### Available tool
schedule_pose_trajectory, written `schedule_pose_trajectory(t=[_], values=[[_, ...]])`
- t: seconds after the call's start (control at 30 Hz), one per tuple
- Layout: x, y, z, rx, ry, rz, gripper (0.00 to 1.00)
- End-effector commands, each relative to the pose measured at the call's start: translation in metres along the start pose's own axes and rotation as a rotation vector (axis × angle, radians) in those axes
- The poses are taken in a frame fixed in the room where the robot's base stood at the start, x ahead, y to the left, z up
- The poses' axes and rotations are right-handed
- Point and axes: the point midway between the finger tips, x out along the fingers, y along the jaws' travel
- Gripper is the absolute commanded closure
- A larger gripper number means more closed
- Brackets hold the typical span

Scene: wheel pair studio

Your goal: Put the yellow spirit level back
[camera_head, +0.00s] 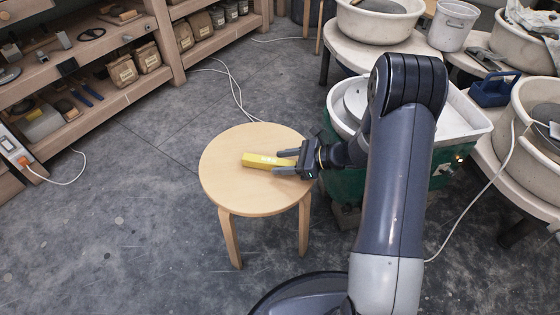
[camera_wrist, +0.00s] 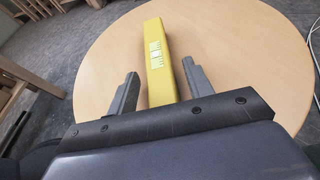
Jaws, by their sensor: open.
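The yellow spirit level (camera_head: 255,160) lies on the round wooden stool (camera_head: 235,195). In the wrist view the level (camera_wrist: 157,55) points away from me, with pale printing on its top face. My gripper (camera_head: 284,162) is open over the stool's right part. In the wrist view its two fingers (camera_wrist: 160,80) stand on either side of the level's near end, with a gap showing on both sides. The near end of the level is hidden behind the gripper body. I cannot tell how high the fingers are above the stool top (camera_wrist: 245,60).
Wooden shelves (camera_head: 130,95) with bags, jars and tools stand at the left and back. A pottery wheel with a white basin (camera_head: 462,118) stands right of the stool. A table with tubs (camera_head: 380,20) is behind it. A white cable (camera_head: 235,95) runs along the floor. Floor left of the stool is clear.

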Motion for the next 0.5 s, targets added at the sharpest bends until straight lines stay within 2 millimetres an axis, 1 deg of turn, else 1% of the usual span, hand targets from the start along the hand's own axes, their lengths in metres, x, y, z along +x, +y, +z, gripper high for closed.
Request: schedule_pose_trajectory(t=[0.03, 0.3, 0.4, 0.5], values=[[-0.012, -0.001, 0.003, 0.002, -0.001, -0.005, 0.51], [-0.071, -0.001, 0.003, 0.003, -0.001, -0.005, 0.51], [-0.088, -0.001, 0.002, 0.002, 0.000, -0.004, 0.51], [-0.100, 0.000, 0.002, 0.001, -0.001, -0.002, 0.51]])
